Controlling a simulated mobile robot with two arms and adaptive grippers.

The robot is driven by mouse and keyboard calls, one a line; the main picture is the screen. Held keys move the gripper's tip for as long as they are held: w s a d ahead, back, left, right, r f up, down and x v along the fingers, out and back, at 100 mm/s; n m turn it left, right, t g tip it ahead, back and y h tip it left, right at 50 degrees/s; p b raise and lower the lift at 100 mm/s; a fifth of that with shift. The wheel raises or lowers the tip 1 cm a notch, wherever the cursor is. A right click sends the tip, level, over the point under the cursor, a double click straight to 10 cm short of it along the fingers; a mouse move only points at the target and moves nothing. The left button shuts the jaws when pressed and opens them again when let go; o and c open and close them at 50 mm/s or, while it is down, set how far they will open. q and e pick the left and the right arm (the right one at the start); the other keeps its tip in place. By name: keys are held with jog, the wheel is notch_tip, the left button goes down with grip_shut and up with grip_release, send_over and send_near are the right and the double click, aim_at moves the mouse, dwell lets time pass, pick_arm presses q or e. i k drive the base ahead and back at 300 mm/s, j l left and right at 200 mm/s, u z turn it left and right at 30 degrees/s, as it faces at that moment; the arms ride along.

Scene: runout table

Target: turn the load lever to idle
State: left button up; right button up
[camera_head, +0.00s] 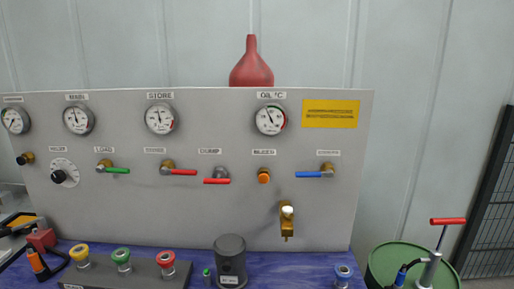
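The load lever (117,170) is a green handle on a brass fitting, under a label that reads LOAD, on the left part of the grey panel (230,215). The handle points right and lies about level. I cannot make out any idle marking beside it. Neither of my grippers can be made out in the head view, and nothing is seen touching the lever.
Red-handled levers (180,172) sit right of it, and a black-knobbed dial (60,175) to its left. Below, a block with coloured rings (120,270) and a dark cylinder (230,262) stand on the blue bench top (300,262). A green drum (385,262) stands at right.

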aim_at(101, 169)
jog(key=i+j, duration=0.1)
jog(key=j, duration=0.35)
jog(key=i+j, duration=0.1)
jog(key=j, duration=0.3)
jog(key=i+j, duration=0.1)
jog(key=j, duration=0.35)
